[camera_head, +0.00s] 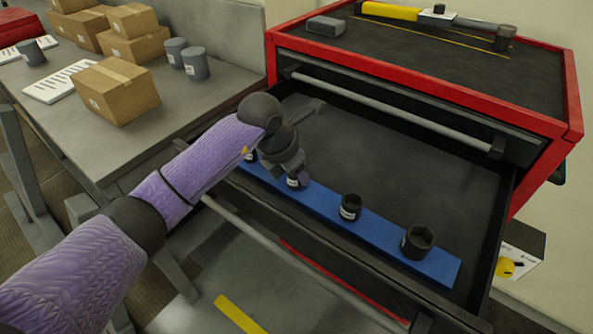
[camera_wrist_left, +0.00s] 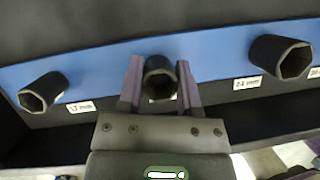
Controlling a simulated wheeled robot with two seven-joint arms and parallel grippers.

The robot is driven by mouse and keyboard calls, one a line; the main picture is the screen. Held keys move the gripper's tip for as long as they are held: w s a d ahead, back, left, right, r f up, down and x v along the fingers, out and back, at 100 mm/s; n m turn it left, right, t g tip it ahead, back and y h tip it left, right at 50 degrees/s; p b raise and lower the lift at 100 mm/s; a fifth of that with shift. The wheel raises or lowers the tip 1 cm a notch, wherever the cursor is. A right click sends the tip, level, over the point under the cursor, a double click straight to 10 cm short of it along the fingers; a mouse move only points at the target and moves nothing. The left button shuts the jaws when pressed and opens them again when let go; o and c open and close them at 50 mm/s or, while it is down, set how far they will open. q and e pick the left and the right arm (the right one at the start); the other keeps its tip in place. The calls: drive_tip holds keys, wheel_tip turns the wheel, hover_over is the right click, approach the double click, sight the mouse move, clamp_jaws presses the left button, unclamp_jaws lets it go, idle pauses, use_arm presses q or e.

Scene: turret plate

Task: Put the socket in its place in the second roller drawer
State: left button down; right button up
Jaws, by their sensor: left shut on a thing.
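The dark socket (camera_wrist_left: 159,80) is between the two fingers of my left gripper (camera_wrist_left: 160,72) in the left wrist view, and the gripper is shut on it. In the head view the left gripper (camera_head: 298,171) points down into the open drawer (camera_head: 400,150), over the blue rail (camera_head: 385,228). The held socket (camera_head: 293,182) is mostly hidden by the gripper there. It lies in line with the other sockets on the rail; I cannot tell whether it is fully seated. My right gripper is not in view.
On the rail a socket (camera_head: 350,206) and a larger one (camera_head: 417,241) stand to the right; another (camera_wrist_left: 42,92) stands beside a 17 mm label. A hammer (camera_head: 430,14) lies on the cabinet top. Cardboard boxes (camera_head: 115,90) stand on the left bench.

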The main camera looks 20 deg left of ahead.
use_arm(q)
drive_tip(key=shift+f, duration=0.1)
drive_tip(key=shift+c, duration=1.4)
unclamp_jaws()
drive_tip(key=shift+r, duration=0.2)
drive_tip(key=p+v, duration=0.1)
drive_tip(key=v, duration=1)
drive_tip(key=shift+s+r+p, duration=0.2)
drive_tip(key=shift+r+p, duration=0.15)
drive_tip(key=shift+a, duration=0.1)
